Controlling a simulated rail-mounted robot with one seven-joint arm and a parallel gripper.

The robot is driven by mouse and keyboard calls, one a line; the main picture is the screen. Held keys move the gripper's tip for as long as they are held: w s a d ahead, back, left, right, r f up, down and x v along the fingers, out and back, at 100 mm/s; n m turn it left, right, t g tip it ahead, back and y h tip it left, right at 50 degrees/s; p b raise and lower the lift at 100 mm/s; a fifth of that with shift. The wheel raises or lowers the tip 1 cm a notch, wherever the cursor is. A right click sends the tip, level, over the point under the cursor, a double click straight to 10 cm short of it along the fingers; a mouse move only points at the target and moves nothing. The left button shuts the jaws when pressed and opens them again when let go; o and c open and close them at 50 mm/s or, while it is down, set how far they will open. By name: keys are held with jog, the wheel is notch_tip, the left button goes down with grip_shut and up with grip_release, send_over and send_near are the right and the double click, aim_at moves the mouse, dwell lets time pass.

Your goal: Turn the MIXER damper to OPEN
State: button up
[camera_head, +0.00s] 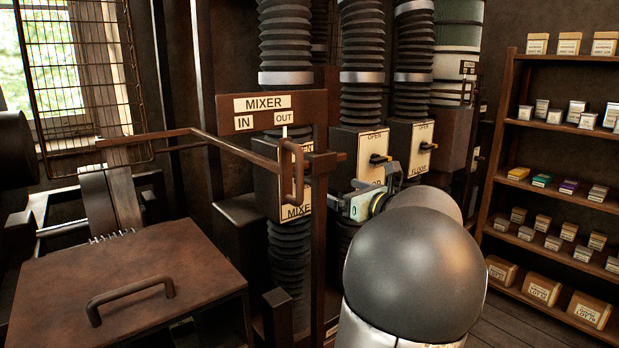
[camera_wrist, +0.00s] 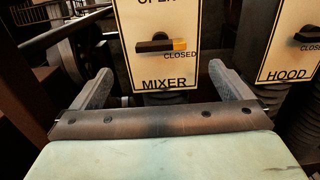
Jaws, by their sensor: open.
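The MIXER damper plate (camera_wrist: 155,66) is cream-coloured and upright in the middle of the wrist view. Its dark handle (camera_wrist: 152,46) lies level, with its yellow end (camera_wrist: 179,44) pointing right at the word CLOSED. OPEN is partly cut off at the plate's top. In the head view the MIXER plate (camera_head: 297,212) is mostly hidden behind a brown post and bent rod, and I cannot make out its handle. My gripper (camera_wrist: 159,70) is open and empty, its fingers spread to either side of the plate's lower part and apart from the handle. It also shows in the head view (camera_head: 345,193).
The HOOD plate (camera_wrist: 292,45) stands just right. Another damper plate (camera_head: 420,148) stands beyond it. A brown post (camera_head: 321,215) and bent rod (camera_head: 215,140) stand close left of my gripper. A brown lidded box (camera_head: 130,275) is at front left, and shelves (camera_head: 560,165) are at right.

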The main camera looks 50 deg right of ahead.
aim_at(307, 176)
jog(key=p+x, duration=0.1)
jog(key=x, duration=1.1)
jog(key=shift+w+d, duration=0.1)
jog(key=shift+w, duration=0.05)
jog(key=c, duration=1)
jog(key=shift+f, duration=0.1)
